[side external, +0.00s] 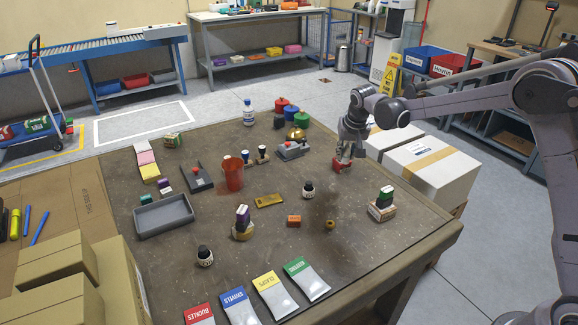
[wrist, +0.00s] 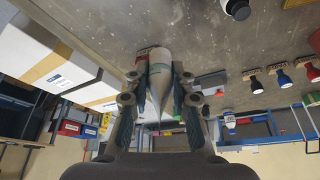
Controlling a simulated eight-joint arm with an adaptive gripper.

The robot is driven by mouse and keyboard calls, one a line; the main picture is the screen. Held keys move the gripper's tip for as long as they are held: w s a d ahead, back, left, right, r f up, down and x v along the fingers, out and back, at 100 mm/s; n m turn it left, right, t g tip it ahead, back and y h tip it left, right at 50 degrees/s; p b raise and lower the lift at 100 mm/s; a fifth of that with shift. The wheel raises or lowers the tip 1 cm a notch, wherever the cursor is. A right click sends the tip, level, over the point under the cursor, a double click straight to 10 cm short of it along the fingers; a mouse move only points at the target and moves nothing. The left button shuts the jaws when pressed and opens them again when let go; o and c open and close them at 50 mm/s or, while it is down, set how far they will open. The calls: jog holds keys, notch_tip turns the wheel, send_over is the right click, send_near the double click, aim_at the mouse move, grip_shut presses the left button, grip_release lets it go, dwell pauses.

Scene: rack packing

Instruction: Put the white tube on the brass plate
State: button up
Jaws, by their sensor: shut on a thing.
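The brass plate (side external: 269,201) is a small flat yellow rectangle near the middle of the table in the side view, with nothing on it. My gripper (side external: 344,153) is low over the right part of the table, to the right of and behind the plate. In the wrist view, the white tube (wrist: 160,78) is between the fingers of my gripper (wrist: 160,104), which are shut on it. It tapers to a point towards the camera. A red thing (side external: 342,167) shows just under the fingers in the side view; I cannot tell whether it touches the tube.
A dark bottle (side external: 308,190), an orange block (side external: 294,221) and a small brass piece (side external: 330,225) stand around the plate. A red cup (side external: 233,175) is behind it on the left. A stack of blocks (side external: 382,204) is near the right edge. A grey tray (side external: 163,217) is at left.

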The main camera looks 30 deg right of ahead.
jog(key=w+a+n+y, duration=0.1)
jog(key=w+a+n, duration=0.15)
jog(key=a, duration=0.35)
jog(key=w+a+n+y, duration=0.1)
jog(key=a+n, duration=0.2)
jog(key=a, duration=0.2)
send_near(266, 196)
jog(key=shift+w+d+f+t, duration=0.15)
jog(key=shift+w+d+f, duration=0.05)
jog(key=shift+w, duration=0.15)
jog(key=shift+w+d+f+t, duration=0.15)
jog(key=shift+w+d+f, duration=0.1)
jog(key=shift+w, duration=0.1)
jog(key=shift+w+a+f, duration=0.1)
jog(key=shift+a+f, duration=0.15)
jog(key=shift+a, duration=0.15)
jog(key=shift+f, duration=1.95)
jog(key=o, duration=0.9)
jog(key=shift+f, duration=0.15)
